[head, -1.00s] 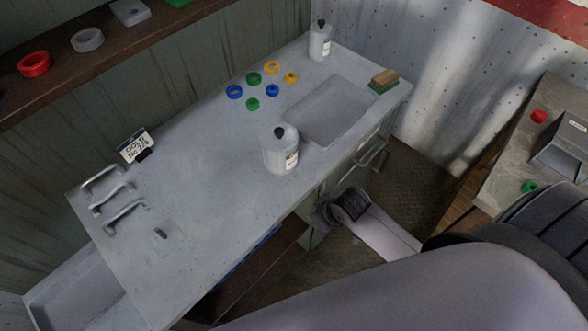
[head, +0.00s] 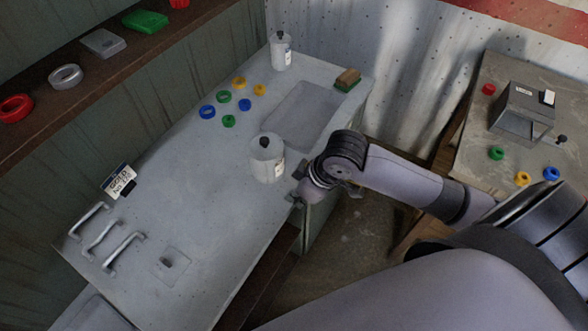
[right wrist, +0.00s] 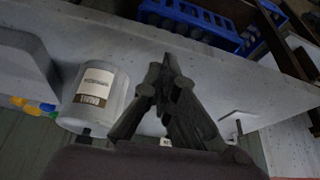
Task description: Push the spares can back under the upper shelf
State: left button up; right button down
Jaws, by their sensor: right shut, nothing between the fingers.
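Two white cans with dark knobs stand upright on the grey bench (head: 185,190). One can (head: 267,162) is near the bench's front edge, and the other can (head: 281,54) is at the far end. I cannot read their labels in the head view, so I cannot tell which is the spares can. My right gripper (head: 299,203) is at the front edge, just right of and below the nearer can, apart from it. In the right wrist view the gripper (right wrist: 166,68) is shut and empty, with a labelled can (right wrist: 97,97) to its left. My left gripper is out of view.
A brown upper shelf (head: 95,85) along the left wall holds rings and boxes. Several coloured rings (head: 225,97) lie behind the nearer can, near a shallow recess (head: 303,112) and a brush (head: 347,80). A sign (head: 118,180) and metal handles (head: 103,236) are at left.

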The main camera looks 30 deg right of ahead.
jog(key=w+d+r+h, duration=0.1)
jog(key=w+d+r, duration=0.3)
jog(key=d, duration=0.4)
jog(key=shift+m+g, duration=0.3)
jog(key=shift+m, duration=0.1)
jog(key=w+a+f+p, duration=0.1)
jog(key=f, duration=0.2)
jog(key=w+a+f+p, duration=0.1)
jog(key=w+f, duration=0.1)
jog(key=f, duration=0.1)
jog(key=w+a+f, duration=0.1)
jog(key=w+f, duration=0.1)
jog(key=shift+a+f+p, duration=0.15)
jog(key=shift+f+p, duration=0.25)
jog(key=shift+w+a+f, duration=0.1)
jog(key=shift+w+a, duration=0.15)
jog(key=shift+w, duration=0.2)
